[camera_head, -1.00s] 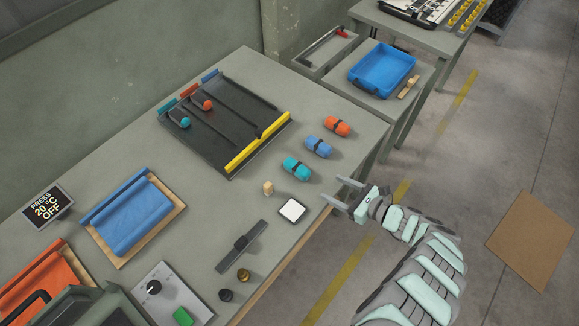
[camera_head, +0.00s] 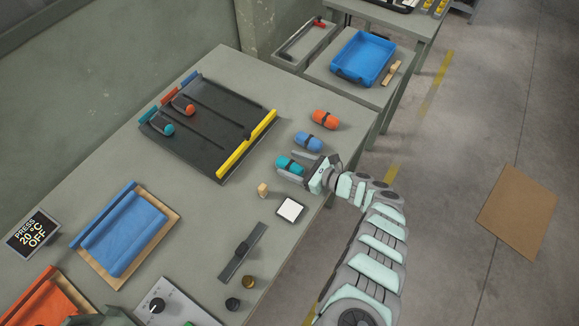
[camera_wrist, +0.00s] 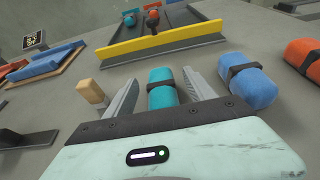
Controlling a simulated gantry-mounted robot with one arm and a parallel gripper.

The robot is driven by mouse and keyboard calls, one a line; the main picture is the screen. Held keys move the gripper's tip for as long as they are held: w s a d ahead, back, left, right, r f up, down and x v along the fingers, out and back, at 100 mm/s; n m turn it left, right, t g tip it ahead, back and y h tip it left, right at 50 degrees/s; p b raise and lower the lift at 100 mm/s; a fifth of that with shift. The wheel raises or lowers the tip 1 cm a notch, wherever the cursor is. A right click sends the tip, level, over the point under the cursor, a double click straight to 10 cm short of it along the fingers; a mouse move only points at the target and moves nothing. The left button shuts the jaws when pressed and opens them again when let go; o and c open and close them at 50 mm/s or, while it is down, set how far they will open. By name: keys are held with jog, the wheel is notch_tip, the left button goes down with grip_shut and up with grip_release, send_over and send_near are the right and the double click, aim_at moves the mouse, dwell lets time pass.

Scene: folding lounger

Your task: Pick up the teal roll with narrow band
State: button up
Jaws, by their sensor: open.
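The teal roll (camera_head: 289,165) with a narrow dark band lies on the grey table, nearest the small wooden block of the three rolls in a row. In the wrist view the teal roll (camera_wrist: 162,88) lies between the two open fingers. My gripper (camera_head: 292,166) is open at the table's right edge, with its fingers reaching along both sides of the teal roll; I cannot tell whether they touch it. In the wrist view my gripper (camera_wrist: 160,95) shows both fingertips, with the roll's near end partly hidden by the gripper body.
A blue roll (camera_head: 308,141) lies close beside my gripper, and an orange roll (camera_head: 325,119) lies beyond it. A black tray with a yellow bar (camera_head: 247,143) stands ahead. A wooden block (camera_head: 263,190) and a white pad (camera_head: 290,209) lie nearby.

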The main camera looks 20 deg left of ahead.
jog(key=shift+a+f, duration=0.35)
jog(key=shift+a, duration=0.15)
jog(key=shift+c, duration=0.5)
jog(key=shift+w, duration=0.1)
grip_shut()
